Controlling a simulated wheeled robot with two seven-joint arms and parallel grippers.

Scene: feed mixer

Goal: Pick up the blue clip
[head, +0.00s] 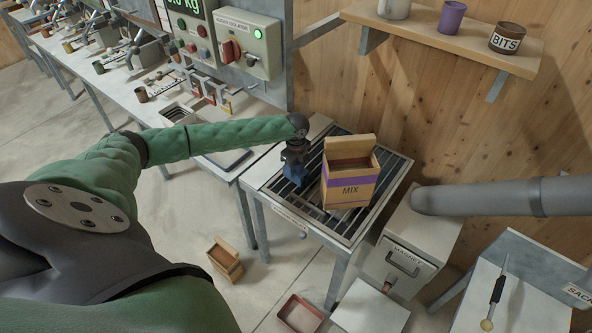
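My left arm reaches in from the left, and its dark gripper (295,165) points down over the left part of the slatted grate table (352,222). A small blue piece, which looks like the blue clip (294,175), shows right at the fingertips, just left of the MIX box. The gripper partly hides it. I cannot tell whether the fingers are closed on it or only around or above it. My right gripper is not in view.
The open MIX box (350,186) with a purple band stands close right of the gripper. A grey pipe (500,198) and the magnet unit (410,250) are to the right. A control panel (247,40) and wall shelf (450,35) are behind. A wooden box (225,258) stands on the floor.

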